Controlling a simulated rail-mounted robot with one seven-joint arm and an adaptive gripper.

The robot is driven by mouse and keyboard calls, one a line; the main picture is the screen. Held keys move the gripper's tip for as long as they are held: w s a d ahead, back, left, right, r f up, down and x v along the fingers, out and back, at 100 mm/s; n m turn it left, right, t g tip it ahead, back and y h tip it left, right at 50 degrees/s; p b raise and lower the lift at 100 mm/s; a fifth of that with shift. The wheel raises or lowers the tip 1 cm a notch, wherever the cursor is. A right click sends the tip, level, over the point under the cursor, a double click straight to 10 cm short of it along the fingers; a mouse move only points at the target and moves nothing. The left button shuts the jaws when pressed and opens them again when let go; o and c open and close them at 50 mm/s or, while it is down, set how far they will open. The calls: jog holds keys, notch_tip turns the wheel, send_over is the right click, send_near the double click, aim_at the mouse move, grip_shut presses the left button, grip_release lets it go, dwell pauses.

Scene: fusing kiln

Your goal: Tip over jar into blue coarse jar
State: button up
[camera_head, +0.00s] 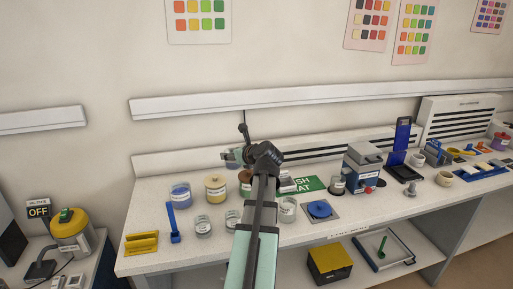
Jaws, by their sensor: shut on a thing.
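My gripper (239,155) is beyond the bent black joint of my arm, above the back of the bench. It is shut on a small clear jar (230,157) with a greenish tint, partly hidden by the gripper. The jar's exact tilt is too small to tell. A jar with blue contents (181,195), likely the blue coarse jar, stands on the bench at the left, below and left of my gripper. The held jar is apart from it.
A yellow jar (216,188) stands right of the blue one, and a brown jar is partly behind my arm. Small clear jars (203,224) stand in front. A blue upright tool (172,223) and a yellow holder (142,242) are at the front left. A grey-blue machine (362,168) stands right.

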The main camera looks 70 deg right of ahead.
jog(key=w+a+f+n+g+h+b, duration=0.1)
jog(key=w+a+f+n+g+b, duration=0.1)
jog(key=w, duration=0.5)
jog(key=w+a+f+n+g+h+b, duration=0.1)
jog(key=w+a+f+n+g+b, duration=0.1)
jog(key=w+f+n+g, duration=0.3)
jog(key=w+a+f+n+g+h+b, duration=0.1)
jog(key=w+a+f+n+g+b, duration=0.1)
jog(key=w+n+g, duration=0.5)
jog(key=shift+w+a+f+g+h+b, duration=0.35)
jog(key=shift+w+f+g+b, duration=0.5)
jog(key=shift+w+g+b, duration=0.5)
